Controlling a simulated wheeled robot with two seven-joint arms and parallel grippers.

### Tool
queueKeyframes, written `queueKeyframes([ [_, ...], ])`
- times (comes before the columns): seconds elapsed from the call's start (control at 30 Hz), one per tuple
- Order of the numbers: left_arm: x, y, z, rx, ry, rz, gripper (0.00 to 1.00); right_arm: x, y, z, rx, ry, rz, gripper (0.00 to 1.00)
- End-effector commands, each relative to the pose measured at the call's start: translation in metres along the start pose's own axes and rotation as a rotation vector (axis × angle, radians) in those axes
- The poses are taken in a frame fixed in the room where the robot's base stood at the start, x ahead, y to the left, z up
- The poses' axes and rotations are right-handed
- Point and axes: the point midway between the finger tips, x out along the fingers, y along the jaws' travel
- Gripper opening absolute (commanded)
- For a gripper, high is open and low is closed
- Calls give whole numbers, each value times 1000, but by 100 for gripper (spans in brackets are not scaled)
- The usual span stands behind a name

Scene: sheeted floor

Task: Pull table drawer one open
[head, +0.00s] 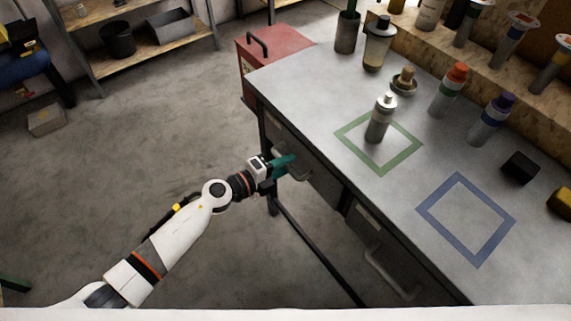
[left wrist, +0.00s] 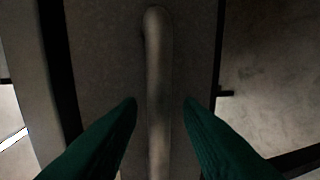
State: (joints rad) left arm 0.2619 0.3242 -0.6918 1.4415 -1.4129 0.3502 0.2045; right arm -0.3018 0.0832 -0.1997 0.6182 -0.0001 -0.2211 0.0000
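The grey table (head: 300,85) has a drawer (head: 319,178) in its near side, toward the far end; it looks flush with the table front. Its pale bar handle (head: 299,174) is partly hidden behind my left gripper (head: 287,164). In the left wrist view the handle (left wrist: 158,75) runs up the middle of the drawer front (left wrist: 190,60). The green fingertips of my left gripper (left wrist: 160,103) stand apart on either side of the handle, with a gap on each side. My right gripper is in neither view.
A second drawer handle (head: 388,274) is nearer on the same side. A grey-capped bottle (head: 380,118) stands in the green square on the tabletop; the blue square (head: 467,218) is empty. A red cabinet (head: 270,48) stands beyond the table.

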Motion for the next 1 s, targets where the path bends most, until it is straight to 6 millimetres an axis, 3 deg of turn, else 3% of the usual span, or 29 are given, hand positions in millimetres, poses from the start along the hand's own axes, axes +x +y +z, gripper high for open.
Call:
queueKeyframes([
  [0.37, 7, 0, 0, -1, 0, -1, 33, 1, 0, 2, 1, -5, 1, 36],
  [0.57, 6, 0, 0, -1, 0, -1, 2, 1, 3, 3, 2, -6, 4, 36],
  [0.6, 6, 0, 0, -1, 0, -1, 0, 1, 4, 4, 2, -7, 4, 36],
  [1.0, -2, -2, 0, 0, 0, -3, 0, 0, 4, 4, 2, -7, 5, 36],
])
